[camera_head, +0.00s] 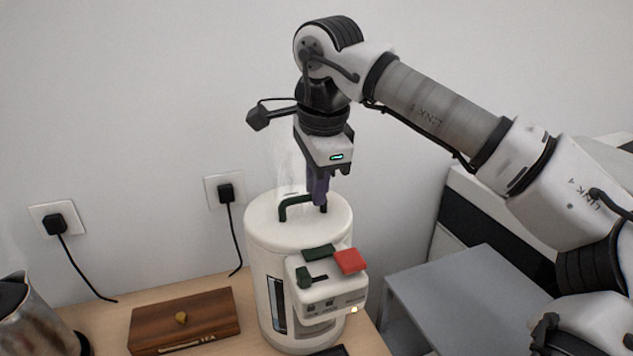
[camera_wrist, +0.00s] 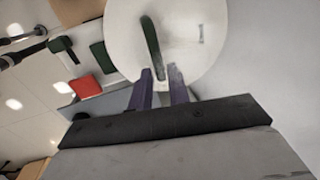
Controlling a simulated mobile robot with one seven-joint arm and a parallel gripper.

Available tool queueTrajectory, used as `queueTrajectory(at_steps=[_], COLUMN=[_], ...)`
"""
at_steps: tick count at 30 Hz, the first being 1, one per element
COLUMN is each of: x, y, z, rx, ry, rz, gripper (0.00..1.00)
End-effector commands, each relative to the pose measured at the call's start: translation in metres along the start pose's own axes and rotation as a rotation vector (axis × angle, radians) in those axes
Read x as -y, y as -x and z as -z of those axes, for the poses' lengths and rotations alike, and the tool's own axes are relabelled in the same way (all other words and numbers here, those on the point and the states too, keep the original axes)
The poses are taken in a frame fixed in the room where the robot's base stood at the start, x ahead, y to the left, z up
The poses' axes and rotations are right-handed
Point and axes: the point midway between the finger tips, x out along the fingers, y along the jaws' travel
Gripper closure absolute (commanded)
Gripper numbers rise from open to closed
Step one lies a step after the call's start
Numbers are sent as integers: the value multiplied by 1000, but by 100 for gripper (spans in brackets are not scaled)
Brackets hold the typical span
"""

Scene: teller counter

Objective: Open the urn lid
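The urn (camera_head: 268,262) is a white cylinder standing upright on the wooden counter. Its white lid (camera_head: 268,221) is shut on top and carries a dark green arched handle (camera_head: 294,202). In the wrist view the lid (camera_wrist: 190,25) fills the top middle, and the handle (camera_wrist: 151,42) runs down towards my fingertips. My gripper (camera_head: 320,200) points down at the handle's right end. In the wrist view its two purple fingers (camera_wrist: 160,72) are apart, with the handle's near end between or just beyond their tips. I cannot tell whether they touch it.
The urn's front panel has a red lever (camera_head: 349,261) and dark green parts (camera_head: 318,252). A wooden box (camera_head: 185,320) and a metal jug (camera_head: 30,318) stand to the left. Faint steam rises beside the handle, near the wall. A grey surface (camera_head: 455,285) lies to the right.

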Motion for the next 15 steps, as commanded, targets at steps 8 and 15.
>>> queueTrajectory(at_steps=[8,15], x=[0,1], y=[0,2], z=[0,0], rx=[0,0], ry=[0,0], rz=[0,0], gripper=[100,100])
